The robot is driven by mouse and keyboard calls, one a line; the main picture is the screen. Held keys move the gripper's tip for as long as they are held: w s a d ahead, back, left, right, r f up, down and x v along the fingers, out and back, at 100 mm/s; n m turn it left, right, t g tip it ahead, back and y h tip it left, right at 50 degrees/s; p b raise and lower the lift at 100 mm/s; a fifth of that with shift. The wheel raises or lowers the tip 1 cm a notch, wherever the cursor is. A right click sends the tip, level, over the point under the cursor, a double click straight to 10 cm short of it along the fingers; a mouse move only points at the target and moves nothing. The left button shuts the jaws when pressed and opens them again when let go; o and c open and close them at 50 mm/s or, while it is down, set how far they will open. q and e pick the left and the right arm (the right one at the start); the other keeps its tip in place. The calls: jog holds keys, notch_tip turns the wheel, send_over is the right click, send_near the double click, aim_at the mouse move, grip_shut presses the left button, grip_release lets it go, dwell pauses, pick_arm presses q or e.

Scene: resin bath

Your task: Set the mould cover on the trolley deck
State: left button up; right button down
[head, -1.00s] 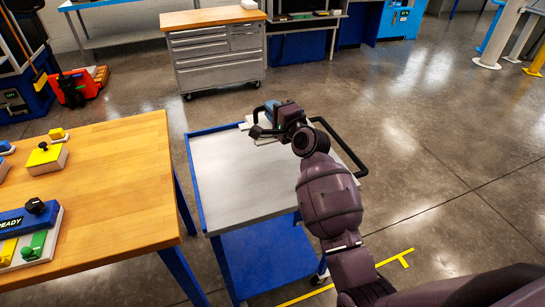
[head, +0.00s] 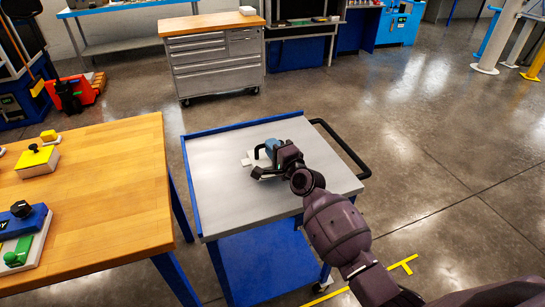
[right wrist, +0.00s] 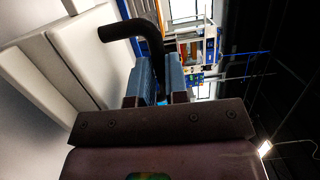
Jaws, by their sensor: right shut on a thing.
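The mould cover (head: 248,160) is a pale slab with a black bar handle, mostly hidden behind my right gripper in the head view. The trolley deck (head: 220,200) is a grey top with a blue rim. My right gripper (head: 271,150) is over the middle of the deck, shut on the cover's handle. In the right wrist view, the blue fingers (right wrist: 158,78) are at the black handle (right wrist: 130,30), with the pale stepped slab (right wrist: 85,60) to the left. The cover is at or just above the deck; I cannot tell if it touches. My left gripper is out of view.
A wooden table (head: 100,210) at the left bears a yellow-topped block (head: 38,161) and other moulds. The trolley's black push handle (head: 343,145) is at its right. A grey drawer cabinet (head: 215,65) stands behind. The deck around the cover is clear.

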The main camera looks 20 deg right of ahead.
notch_tip(320, 180, down, 3)
jog(key=shift+r+b, duration=0.1)
jog(key=shift+b, duration=0.35)
jog(key=shift+r, duration=0.1)
jog(key=c, duration=1.6)
grip_release()
jog(key=shift+f, duration=0.25)
jog(key=o, duration=0.5)
